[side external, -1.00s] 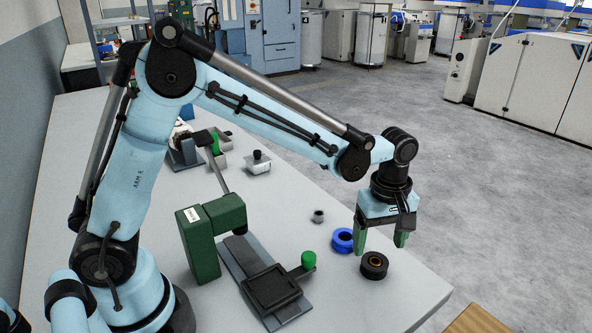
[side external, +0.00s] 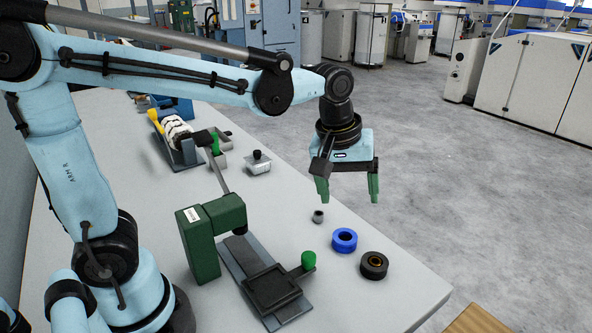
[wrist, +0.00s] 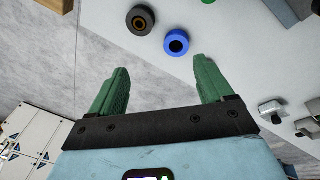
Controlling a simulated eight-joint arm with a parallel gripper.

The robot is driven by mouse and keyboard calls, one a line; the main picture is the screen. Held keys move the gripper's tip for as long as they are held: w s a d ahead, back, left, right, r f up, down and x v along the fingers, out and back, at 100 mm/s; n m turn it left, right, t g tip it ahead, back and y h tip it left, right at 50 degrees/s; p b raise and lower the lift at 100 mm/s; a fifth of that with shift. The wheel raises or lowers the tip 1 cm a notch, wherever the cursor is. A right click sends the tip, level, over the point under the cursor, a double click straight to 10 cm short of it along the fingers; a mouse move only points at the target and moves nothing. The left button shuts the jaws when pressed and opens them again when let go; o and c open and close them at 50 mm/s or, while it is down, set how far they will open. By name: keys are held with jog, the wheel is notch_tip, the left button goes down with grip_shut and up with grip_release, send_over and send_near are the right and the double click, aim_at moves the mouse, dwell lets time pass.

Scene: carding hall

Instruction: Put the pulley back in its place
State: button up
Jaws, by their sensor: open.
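Two ring-shaped parts lie flat on the grey table (side external: 400,308) near its right edge. One is black with a brass-coloured centre (side external: 374,265); the other is blue with a dark bore (side external: 344,240). Both show in the wrist view, the black one (wrist: 140,20) and the blue one (wrist: 176,43) beyond my fingers. I cannot tell which of them is the pulley. My gripper (side external: 348,196) is open and empty, raised above the table's right side and apart from both rings. Its green fingers point down. They also frame an empty gap in the wrist view (wrist: 158,72).
A small grey cylinder (side external: 318,216) stands behind the blue ring. A green press-like device (side external: 200,245) with a black plate (side external: 270,288) and a green knob (side external: 308,260) stands front centre. A light block with a black knob (side external: 258,163) and small trays sit farther back.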

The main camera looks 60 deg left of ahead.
jog(key=s+a+f+m+t, duration=0.2)
jog(key=s+a+m+t, duration=0.2)
jog(key=s+a+m, duration=0.2)
jog(key=shift+s+f+m, duration=0.2)
jog(key=shift+s+m, duration=0.95)
jog(key=shift+m, duration=0.05)
